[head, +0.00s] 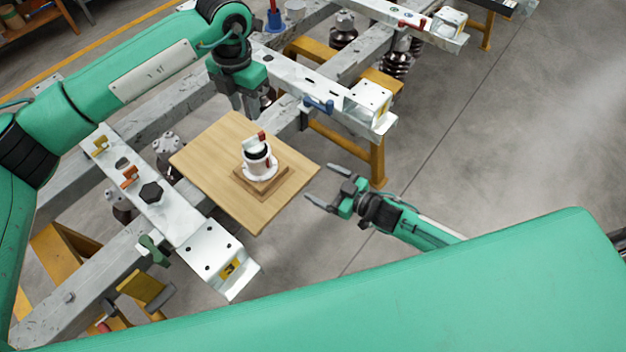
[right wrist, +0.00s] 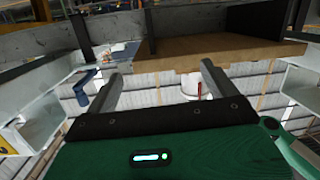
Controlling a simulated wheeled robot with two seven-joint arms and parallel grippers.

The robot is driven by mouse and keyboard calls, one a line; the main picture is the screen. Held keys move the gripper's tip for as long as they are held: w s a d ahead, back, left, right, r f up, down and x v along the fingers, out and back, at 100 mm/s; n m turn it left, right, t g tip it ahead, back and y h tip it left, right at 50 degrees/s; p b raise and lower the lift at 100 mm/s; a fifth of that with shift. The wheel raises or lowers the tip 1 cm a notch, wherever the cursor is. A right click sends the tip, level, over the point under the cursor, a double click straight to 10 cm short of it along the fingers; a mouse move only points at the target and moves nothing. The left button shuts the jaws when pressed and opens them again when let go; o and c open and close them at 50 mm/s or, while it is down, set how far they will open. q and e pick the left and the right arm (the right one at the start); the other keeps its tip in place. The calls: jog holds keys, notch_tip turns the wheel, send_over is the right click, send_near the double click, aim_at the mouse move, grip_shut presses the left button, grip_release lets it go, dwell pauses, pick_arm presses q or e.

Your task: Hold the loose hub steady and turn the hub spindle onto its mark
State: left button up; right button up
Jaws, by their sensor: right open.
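The hub (head: 257,163) is a white round piece with a dark ring and red marks on its upper part. It stands on a small square wooden block on a light wooden board (head: 210,160). My right gripper (head: 329,183) is open and empty, to the right of the board and apart from the hub. In the right wrist view its two fingers (right wrist: 160,80) are spread, with a white piece with a red mark (right wrist: 191,86) partly visible between them. My left gripper (head: 244,108) points down behind the board, apart from the hub; its finger gap is unclear.
Grey and white metal frame rails (head: 172,208) with clamps and bolts run on both sides of the board. A blue clamp (head: 318,104) sits on the rail at the upper right. Yellow stands (head: 376,160) support the rails. The floor at the right is clear.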

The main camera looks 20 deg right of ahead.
aim_at(271, 166)
jog(key=s+a+r+n+g+y, duration=0.1)
jog(key=s+a+r+y, duration=0.1)
jog(key=a+r+y, duration=0.4)
jog(key=w+a, duration=0.2)
jog(key=a, duration=0.1)
jog(key=w+a+h, duration=0.1)
jog(key=w+a, duration=0.2)
jog(key=w+a+h, duration=0.1)
jog(key=w+a, duration=0.1)
jog(key=w, duration=0.1)
jog(key=shift+w+a+r, duration=0.2)
jog(key=shift+a+r, duration=0.05)
jog(key=shift+a, duration=0.15)
jog(key=shift+c, duration=0.2)
